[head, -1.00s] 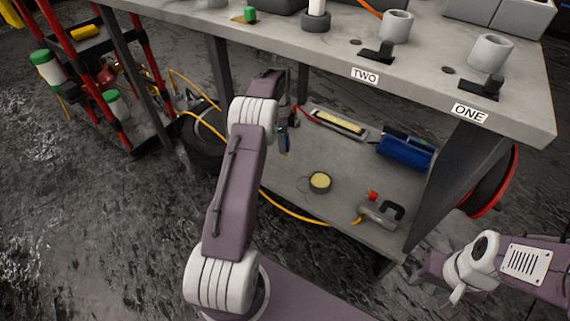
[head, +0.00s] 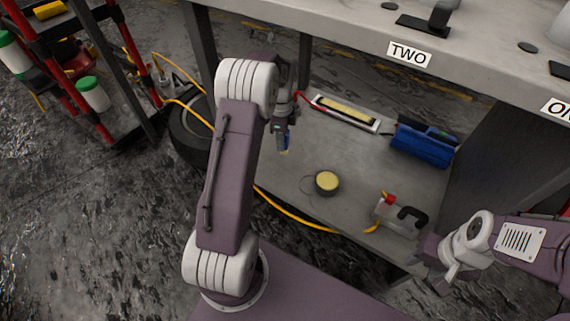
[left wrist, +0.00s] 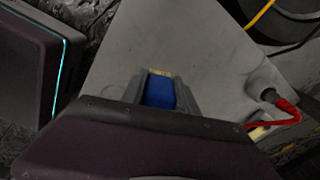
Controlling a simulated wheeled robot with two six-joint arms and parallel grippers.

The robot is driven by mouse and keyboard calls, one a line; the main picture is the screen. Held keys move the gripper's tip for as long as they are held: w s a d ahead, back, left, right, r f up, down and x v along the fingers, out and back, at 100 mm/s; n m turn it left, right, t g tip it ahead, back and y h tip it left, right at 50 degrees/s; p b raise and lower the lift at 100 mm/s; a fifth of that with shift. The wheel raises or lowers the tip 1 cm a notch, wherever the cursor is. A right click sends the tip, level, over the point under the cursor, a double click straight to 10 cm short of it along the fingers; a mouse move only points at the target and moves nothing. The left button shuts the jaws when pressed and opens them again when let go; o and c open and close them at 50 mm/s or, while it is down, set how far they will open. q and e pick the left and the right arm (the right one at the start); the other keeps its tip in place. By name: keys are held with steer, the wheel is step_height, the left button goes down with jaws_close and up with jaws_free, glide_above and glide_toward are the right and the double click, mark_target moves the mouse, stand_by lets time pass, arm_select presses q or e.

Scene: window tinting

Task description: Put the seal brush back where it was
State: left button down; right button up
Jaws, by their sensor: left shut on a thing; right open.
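The seal brush shows in the left wrist view as a blue handle (left wrist: 160,91) with a pale yellow end, held between the fingers of my left gripper (left wrist: 162,84). In the head view the brush (head: 286,143) is a small blue piece under my left gripper (head: 283,138), which hangs over the left part of the workbench's lower shelf (head: 345,165). The brush appears to be above the shelf, apart from it. My right gripper (head: 428,262) is open and empty, low at the right, in front of the shelf's corner. Its fingers show poorly.
A yellow hose (head: 292,216) crosses the front edge. A tyre (head: 188,135) stands left. The bench top (head: 330,25) overhangs.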

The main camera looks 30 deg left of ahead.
arm_select(q)
steer(key=shift+s+d+f+b, duration=0.4)
steer(key=shift+s+d+f, duration=0.1)
steer(key=shift+d+f, duration=0.25)
steer(key=shift+s+d+f, duration=0.1)
steer(key=shift+s+d, duration=0.1)
steer(key=shift+s, duration=0.1)
step_height(320, 180, down, 4)
steer(key=b, duration=0.4)
steer(key=shift+f, duration=0.2)
steer(key=shift+r, duration=0.3)
steer(key=c, duration=0.9)
jaws_free()
steer(key=shift+f, duration=0.1)
arm_select(e)
step_height(320, 180, down, 6)
steer(key=shift+r, duration=0.1)
